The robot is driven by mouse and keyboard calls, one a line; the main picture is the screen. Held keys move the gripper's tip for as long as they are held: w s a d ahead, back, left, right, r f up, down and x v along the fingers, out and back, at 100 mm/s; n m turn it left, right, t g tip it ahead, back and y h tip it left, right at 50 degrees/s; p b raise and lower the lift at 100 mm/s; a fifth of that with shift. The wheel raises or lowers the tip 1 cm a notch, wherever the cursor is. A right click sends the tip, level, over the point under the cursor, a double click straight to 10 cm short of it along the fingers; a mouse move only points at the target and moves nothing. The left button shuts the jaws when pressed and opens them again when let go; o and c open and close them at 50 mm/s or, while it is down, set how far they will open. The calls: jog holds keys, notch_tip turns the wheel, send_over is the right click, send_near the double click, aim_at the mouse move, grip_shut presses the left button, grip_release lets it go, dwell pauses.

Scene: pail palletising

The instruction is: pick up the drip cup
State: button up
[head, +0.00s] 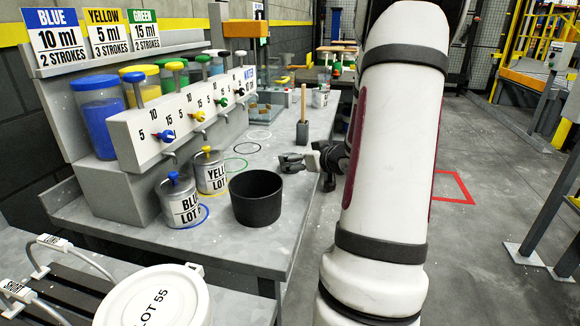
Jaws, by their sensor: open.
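The drip cup (257,205) looks to be the black, open-topped cup standing upright on the grey bench, right of the two labelled tins. It appears empty, though its bottom is hidden. My gripper (287,163) is beyond the cup and a little to its right, low over the bench's right edge. Its fingers point left and are apart, with nothing seen between them. The gripper does not appear to touch the cup. My arm hides part of the area to the right.
A blue-knobbed tin (181,205) and a yellow-knobbed tin (209,177) stand left of the cup, near the dispenser row (185,118). A block with an upright handle (303,130) stands farther back. A white lidded pail (153,300) is at the front.

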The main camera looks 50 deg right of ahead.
jog(key=b+x, duration=0.1)
jog(key=x, duration=0.1)
jog(key=b+x, duration=0.1)
jog(key=x, duration=0.1)
jog(key=shift+w+a+f, duration=0.2)
jog(key=shift+w+d+f, duration=0.1)
jog(key=shift+w+d, duration=0.05)
jog(key=shift+w, duration=0.2)
jog(key=shift+s, duration=0.1)
jog(key=c, duration=1.3)
